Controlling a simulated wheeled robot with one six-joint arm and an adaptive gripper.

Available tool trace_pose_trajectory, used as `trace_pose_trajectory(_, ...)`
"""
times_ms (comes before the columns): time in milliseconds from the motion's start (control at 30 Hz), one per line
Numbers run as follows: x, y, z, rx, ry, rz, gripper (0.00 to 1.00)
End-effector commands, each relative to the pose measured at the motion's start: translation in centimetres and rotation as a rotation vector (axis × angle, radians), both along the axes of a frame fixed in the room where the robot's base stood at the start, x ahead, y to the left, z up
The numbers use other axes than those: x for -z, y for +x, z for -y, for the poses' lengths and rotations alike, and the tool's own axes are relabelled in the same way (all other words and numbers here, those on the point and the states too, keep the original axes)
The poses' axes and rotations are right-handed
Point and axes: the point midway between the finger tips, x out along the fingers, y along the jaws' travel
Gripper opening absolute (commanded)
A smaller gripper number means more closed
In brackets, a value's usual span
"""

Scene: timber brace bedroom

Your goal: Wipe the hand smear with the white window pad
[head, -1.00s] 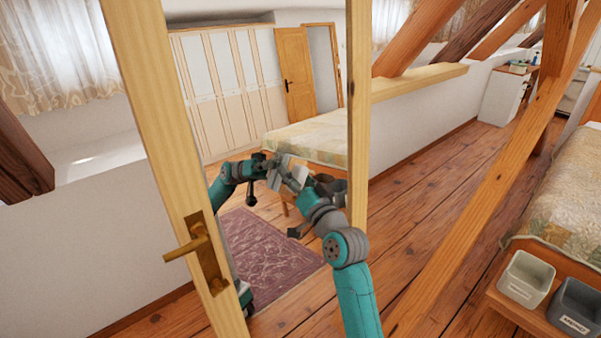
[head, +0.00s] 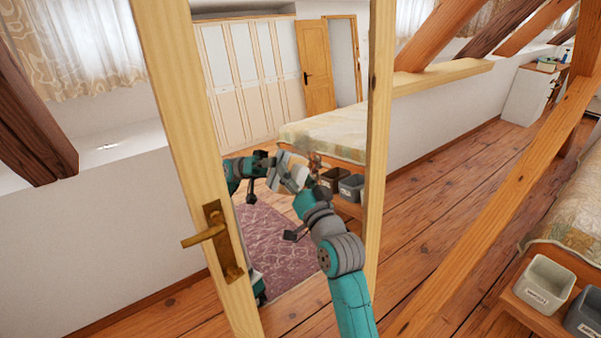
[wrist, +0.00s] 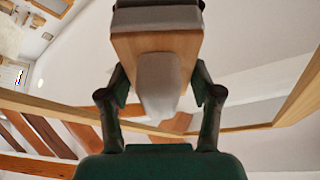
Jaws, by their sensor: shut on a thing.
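My gripper (head: 302,185) is shut on the white window pad (head: 294,174), in front of a tall wood-framed mirror door (head: 186,120). The mirror shows a reflection of my arm and the pad close to the real ones. I cannot tell whether the pad touches the glass. A small brownish mark (head: 315,162) just right of the pad may be the hand smear; it is too small to be sure.
A brass handle (head: 212,236) sticks out from the door's left stile. A slanted timber brace (head: 480,200) crosses the right side. A bed (head: 575,205) and labelled bins (head: 540,284) stand at the right. The wooden floor (head: 425,190) between is clear.

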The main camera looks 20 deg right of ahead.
Motion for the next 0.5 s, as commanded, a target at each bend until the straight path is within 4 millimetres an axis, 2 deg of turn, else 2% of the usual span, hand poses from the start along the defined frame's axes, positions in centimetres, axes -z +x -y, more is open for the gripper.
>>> trace_pose_trajectory(167,-0.3,0.0,-0.2,-0.002,0.001,0.001,0.31)
trace_pose_trajectory(500,-2.7,0.2,-0.2,-0.002,0.000,0.002,0.31)
